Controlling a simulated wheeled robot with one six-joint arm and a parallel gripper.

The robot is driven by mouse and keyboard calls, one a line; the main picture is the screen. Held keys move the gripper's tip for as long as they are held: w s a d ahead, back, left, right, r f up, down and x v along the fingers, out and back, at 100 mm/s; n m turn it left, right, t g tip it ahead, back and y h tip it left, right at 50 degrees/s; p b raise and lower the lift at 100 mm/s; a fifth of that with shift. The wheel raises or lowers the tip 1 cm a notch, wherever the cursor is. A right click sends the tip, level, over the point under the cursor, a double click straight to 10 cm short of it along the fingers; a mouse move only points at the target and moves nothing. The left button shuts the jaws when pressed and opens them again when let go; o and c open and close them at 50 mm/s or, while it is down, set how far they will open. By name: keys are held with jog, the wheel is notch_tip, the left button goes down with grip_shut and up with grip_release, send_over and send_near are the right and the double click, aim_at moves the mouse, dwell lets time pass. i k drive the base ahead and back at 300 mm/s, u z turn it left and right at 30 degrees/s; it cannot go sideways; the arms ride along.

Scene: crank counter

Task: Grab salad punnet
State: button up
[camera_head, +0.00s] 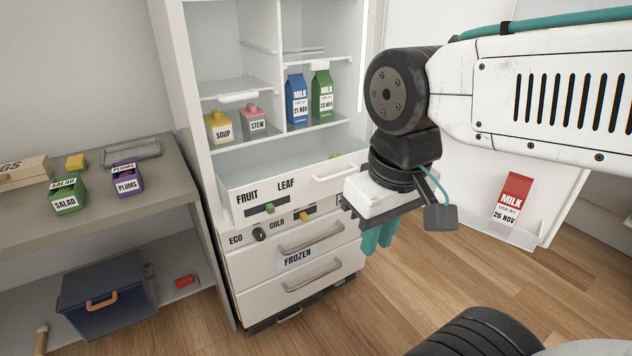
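The salad punnet (67,196) is a small green box with white SALAD labels. It stands upright on the grey counter (105,215) at the left. My gripper (377,243) points down in front of the right side of the fridge, far to the right of the punnet and apart from it. Its teal fingers show only partly below the wrist, so the gap between them is unclear. I see nothing held in it.
A purple plums punnet (127,180) stands close right of the salad, with a grey tray (131,151) behind. The FRUIT/LEAF drawer (297,190) is pulled out. The open fridge door (465,195) holds a red milk carton (513,198). Floor between is clear.

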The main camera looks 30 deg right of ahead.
aim_at(66, 194)
jog(key=u, duration=0.6)
jog(key=i, duration=1.05)
jog(key=u, duration=1.05)
jog(key=i, duration=0.7)
jog(key=u, duration=0.05)
